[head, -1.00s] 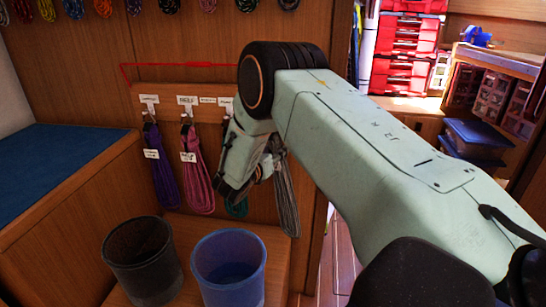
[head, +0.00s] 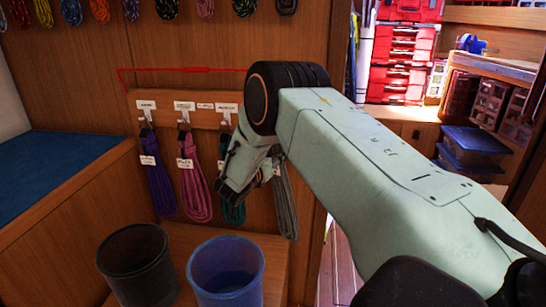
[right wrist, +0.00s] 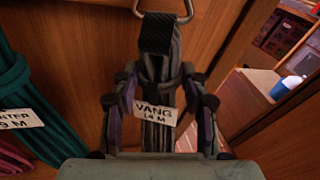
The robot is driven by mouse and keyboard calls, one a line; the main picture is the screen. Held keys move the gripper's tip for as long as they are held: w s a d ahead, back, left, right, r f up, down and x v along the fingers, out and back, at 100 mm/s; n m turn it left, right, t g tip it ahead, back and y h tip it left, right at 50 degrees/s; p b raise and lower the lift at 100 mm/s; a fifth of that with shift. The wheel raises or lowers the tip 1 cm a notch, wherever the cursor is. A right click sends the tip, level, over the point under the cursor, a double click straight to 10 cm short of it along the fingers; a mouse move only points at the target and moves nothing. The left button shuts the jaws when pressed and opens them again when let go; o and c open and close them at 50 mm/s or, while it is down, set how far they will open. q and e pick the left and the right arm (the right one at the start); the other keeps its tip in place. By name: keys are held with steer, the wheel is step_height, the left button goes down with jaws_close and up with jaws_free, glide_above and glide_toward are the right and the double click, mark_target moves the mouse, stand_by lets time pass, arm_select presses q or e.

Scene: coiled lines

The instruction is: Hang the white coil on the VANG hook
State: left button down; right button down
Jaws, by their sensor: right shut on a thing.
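A grey coil with a "VANG 14 M" tag (right wrist: 154,113) hangs by a black strap (right wrist: 158,35) from a metal hook (right wrist: 165,8) in the right wrist view. My right gripper (right wrist: 160,118) has its fingers on either side of this coil, around the tag, and is shut on it. In the head view the grey coil (head: 286,205) hangs at the right of the row, partly behind my right gripper (head: 228,190). The hook and its label are hidden there by my wrist. No clearly white coil shows. My left gripper is out of view.
A black bin (head: 138,275) and a blue bin (head: 225,285) stand below. A blue-topped bench (head: 45,165) is at left.

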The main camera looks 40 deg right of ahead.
stand_by(0.4)
steer(key=c, duration=0.6)
jaws_free()
steer(key=shift+f, duration=0.1)
